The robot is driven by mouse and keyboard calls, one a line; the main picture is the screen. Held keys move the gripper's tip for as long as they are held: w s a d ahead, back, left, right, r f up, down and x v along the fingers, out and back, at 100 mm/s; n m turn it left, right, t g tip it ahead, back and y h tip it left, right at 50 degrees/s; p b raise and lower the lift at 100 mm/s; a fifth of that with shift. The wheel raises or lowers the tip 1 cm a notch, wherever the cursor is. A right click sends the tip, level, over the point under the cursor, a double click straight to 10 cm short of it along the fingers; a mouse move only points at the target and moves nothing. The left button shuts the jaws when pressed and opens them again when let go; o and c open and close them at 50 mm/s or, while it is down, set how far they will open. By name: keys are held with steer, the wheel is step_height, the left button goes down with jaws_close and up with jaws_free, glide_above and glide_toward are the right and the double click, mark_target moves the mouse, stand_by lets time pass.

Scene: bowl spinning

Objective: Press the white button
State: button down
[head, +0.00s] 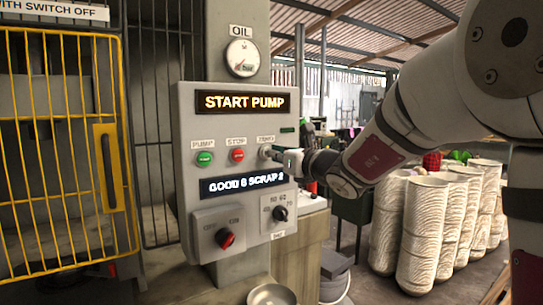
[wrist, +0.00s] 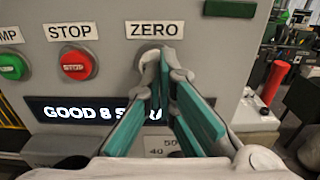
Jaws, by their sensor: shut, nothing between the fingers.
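The white button (head: 264,152) sits on the grey control panel (head: 190,140), right of the red stop button (head: 237,155) and the green pump button (head: 204,158). In the wrist view the white button (wrist: 147,59) shows under the ZERO label, partly hidden behind my fingers. My gripper (head: 274,153) is shut and empty, with its tips right at the white button. In the wrist view my gripper (wrist: 164,73) has its teal-padded fingers pointing at the panel. I cannot tell whether the tips touch the button or whether it is pressed in.
A START PUMP display (head: 245,102) is above the buttons and a GOOD 8 SCRAP display (head: 243,186) is below. Lower are a red rotary switch (head: 225,238) and a black knob (head: 280,213). A yellow cage door (head: 60,150) stands left, and stacked bowls (head: 408,235) stand right.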

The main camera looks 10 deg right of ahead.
steer(key=shift+w, duration=0.15)
steer(key=shift+b+x, duration=0.75)
steer(key=shift+b, duration=0.1)
steer(key=shift+r, duration=0.2)
